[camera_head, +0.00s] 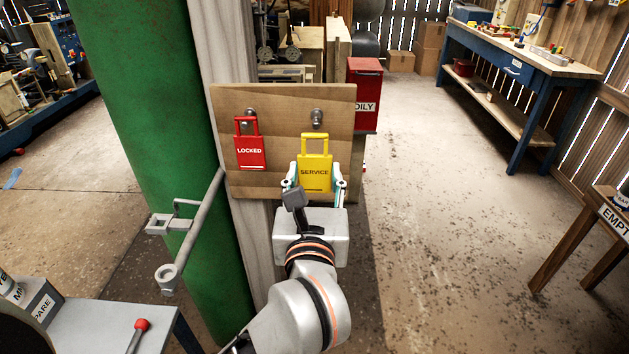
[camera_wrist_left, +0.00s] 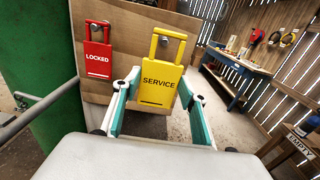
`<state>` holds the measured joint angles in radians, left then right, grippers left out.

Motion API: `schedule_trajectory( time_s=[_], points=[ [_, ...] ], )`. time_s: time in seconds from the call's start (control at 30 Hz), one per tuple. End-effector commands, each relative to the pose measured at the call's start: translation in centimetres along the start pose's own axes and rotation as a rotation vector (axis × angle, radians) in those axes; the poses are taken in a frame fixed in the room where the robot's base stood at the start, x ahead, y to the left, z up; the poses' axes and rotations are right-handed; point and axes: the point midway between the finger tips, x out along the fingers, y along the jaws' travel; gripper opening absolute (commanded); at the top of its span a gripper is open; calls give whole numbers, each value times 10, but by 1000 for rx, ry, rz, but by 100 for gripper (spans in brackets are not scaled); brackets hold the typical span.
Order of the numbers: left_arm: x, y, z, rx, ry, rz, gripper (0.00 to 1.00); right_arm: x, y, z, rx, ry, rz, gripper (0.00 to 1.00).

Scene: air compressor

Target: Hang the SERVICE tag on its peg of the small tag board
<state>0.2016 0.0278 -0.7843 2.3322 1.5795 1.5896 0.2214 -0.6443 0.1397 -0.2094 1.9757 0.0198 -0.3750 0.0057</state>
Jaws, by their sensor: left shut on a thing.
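The yellow SERVICE tag (camera_head: 314,173) is upright in front of the small wooden tag board (camera_head: 283,101). My left gripper (camera_head: 314,182) is shut on its sides near the lower part. The tag's handle loop is just below the right peg (camera_head: 317,116) in the head view. The red LOCKED tag (camera_head: 249,150) hangs on the left peg (camera_head: 249,115). My right gripper is not in view.
A green column (camera_head: 145,120) and a grey pipe handle (camera_head: 197,226) stand left of the board. A red OILY bin (camera_head: 365,85) is behind the board's right edge. A blue workbench (camera_head: 520,65) stands back right. Open floor lies to the right.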

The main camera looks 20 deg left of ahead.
Motion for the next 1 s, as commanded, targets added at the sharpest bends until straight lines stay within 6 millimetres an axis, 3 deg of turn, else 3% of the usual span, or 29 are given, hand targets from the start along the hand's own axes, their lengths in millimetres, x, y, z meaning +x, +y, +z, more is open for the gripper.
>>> schedule_trajectory(
  time_s=[1.0],
  points=[
    [55,0,-3,1,-1,0,21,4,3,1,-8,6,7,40]
  ],
)
